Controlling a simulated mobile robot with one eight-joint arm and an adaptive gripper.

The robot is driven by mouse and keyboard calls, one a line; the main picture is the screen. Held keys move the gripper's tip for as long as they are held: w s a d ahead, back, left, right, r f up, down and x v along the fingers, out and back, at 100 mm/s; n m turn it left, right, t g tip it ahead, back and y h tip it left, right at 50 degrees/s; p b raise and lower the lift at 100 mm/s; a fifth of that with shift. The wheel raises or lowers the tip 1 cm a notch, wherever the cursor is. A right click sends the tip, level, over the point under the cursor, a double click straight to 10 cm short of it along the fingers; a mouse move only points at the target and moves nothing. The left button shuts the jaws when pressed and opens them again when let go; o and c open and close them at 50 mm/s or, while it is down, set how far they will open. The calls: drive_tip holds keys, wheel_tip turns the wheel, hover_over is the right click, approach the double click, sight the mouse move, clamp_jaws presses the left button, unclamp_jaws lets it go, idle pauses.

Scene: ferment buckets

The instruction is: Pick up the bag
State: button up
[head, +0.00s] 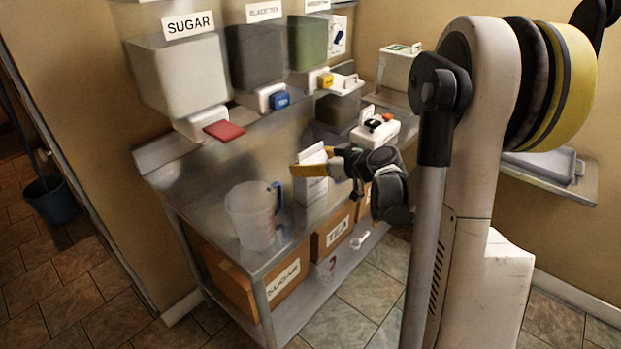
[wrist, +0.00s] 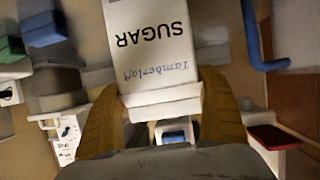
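The bag (wrist: 158,45) is a white, box-shaped packet printed SUGAR. It shows upside down in the wrist view and upright above the steel counter in the head view (head: 309,188). My gripper (head: 313,168) is at its upper part, with one yellow finger on each side. In the wrist view both fingers of my gripper (wrist: 160,85) lean in against the bag's sides, shut on it. The fingers hide part of the bag in the head view. I cannot tell whether its base touches the counter.
A clear jug (head: 252,215) with a blue handle stands left of the bag on the counter (head: 205,190). Wall dispensers (head: 180,75) hang behind, one with a red lever (head: 224,130). A white device (head: 375,132) stands behind my gripper. Labelled boxes (head: 333,235) sit below.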

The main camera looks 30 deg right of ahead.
drive_tip(key=c, duration=0.6)
